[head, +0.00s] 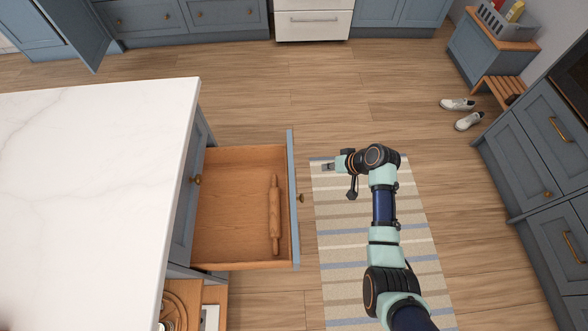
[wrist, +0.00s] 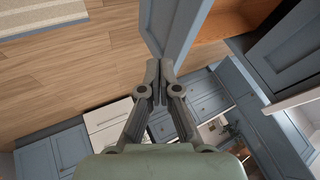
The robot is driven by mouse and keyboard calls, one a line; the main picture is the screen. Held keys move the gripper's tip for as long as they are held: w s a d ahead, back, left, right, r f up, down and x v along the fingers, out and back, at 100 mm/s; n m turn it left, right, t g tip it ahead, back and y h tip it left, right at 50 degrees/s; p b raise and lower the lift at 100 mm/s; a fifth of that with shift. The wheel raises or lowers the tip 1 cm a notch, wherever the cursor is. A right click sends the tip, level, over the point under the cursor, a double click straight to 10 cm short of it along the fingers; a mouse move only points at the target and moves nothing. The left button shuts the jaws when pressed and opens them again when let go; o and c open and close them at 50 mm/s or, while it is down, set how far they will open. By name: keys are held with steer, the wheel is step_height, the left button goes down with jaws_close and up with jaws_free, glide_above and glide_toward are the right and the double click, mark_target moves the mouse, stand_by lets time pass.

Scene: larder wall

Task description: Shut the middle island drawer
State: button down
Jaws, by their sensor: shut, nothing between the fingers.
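The island drawer (head: 225,235) stands pulled out from the island's right side, with a wooden rolling pin (head: 275,215) inside. Its blue front (head: 294,225) faces right and carries a brass knob (head: 300,198). My gripper (head: 325,167) is shut and empty, to the right of the drawer front near its far end. A gap shows between them in the head view. In the wrist view the shut fingertips (wrist: 159,68) appear close to the edge of the blue drawer front (wrist: 175,28), with the wooden drawer inside (wrist: 215,22) beyond. The knob is not seen there.
The white island top (head: 100,180) fills the left. Open wooden shelving (head: 205,293) lies below the drawer. A striped rug (head: 335,240) covers the floor under my arm. Shoes (head: 468,121) and a slatted bench (head: 497,88) stand at the right. The drawer's path looks clear.

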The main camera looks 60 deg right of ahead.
steer(key=w+f+b, duration=0.5)
steer(key=w+f, duration=0.2)
steer(key=w, duration=0.2)
steer(key=shift+w+a+f+b, duration=0.15)
steer(key=shift+a+f+b, duration=0.15)
steer(key=shift+a, duration=0.15)
